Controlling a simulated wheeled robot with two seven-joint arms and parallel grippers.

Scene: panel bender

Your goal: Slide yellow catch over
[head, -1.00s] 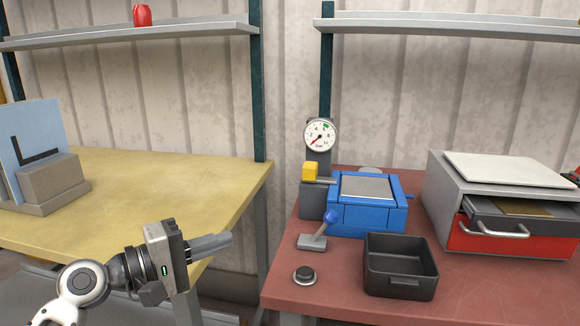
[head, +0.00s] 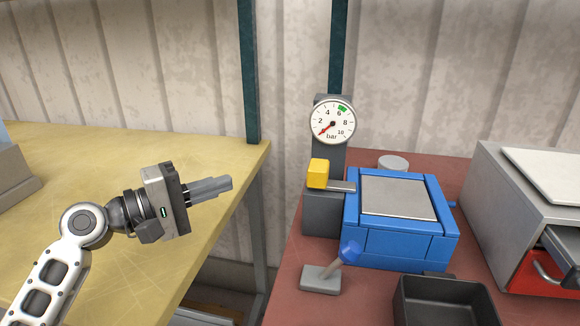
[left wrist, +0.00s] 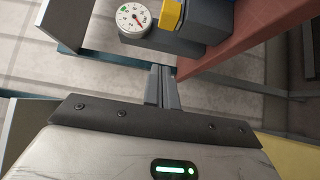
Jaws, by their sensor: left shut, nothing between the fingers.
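The yellow catch (head: 318,173) is a small block on top of a dark grey post, at the left of the blue panel bender (head: 402,238). A short metal bar runs from it toward the bender. It also shows in the left wrist view (left wrist: 171,14) near the top edge. The shut fingers (left wrist: 162,72) also show in the left wrist view. My right gripper is not in view.
A pressure gauge (head: 332,123) stands behind the catch, its red needle low. A blue-knobbed lever (head: 348,252) stands in front of the bender. A black bin (head: 445,302) and a grey cabinet (head: 525,215) are to the right. The yellow table (head: 120,165) is at left.

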